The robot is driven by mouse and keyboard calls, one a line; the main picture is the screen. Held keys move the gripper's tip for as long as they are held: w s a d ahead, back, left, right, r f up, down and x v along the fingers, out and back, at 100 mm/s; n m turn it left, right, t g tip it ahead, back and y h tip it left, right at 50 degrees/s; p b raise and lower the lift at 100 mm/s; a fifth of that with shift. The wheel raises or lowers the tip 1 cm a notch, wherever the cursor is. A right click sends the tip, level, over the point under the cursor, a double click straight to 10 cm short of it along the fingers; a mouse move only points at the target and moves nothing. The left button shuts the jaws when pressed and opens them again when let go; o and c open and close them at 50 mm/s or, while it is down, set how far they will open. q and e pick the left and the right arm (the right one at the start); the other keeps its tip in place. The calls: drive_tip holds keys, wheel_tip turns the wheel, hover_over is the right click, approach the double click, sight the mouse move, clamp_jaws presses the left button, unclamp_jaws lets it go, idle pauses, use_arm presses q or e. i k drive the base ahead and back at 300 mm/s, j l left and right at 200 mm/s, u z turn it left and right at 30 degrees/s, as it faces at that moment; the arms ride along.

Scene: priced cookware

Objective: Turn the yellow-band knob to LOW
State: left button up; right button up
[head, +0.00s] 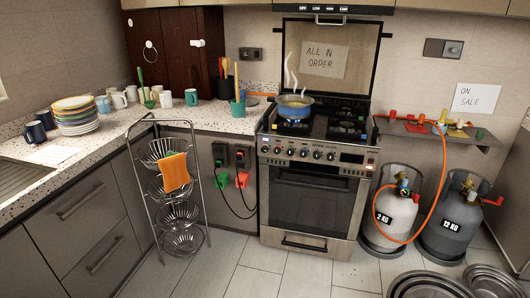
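The stove (310,188) stands at the back middle with a row of several small knobs (304,154) along its front panel. The knobs are too small for me to tell which has a yellow band or where each one points. Above the stove, the dark hood (355,9) has white lettering on its front edge that seems to include OFF and LOW. Neither of my grippers shows in the head view.
A blue pot (294,106) steams on the stove. A wire basket rack (182,214) stands left of it. A white gas cylinder (386,222) and a grey gas cylinder (447,232) stand right. Metal pans (428,287) lie front right. The floor before the stove looks clear.

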sight(265, 148)
drive_tip(key=i+l, duration=0.2)
drive_tip(key=i, duration=0.25)
drive_tip(key=i+l+z, duration=0.15)
drive_tip(key=i, duration=0.3)
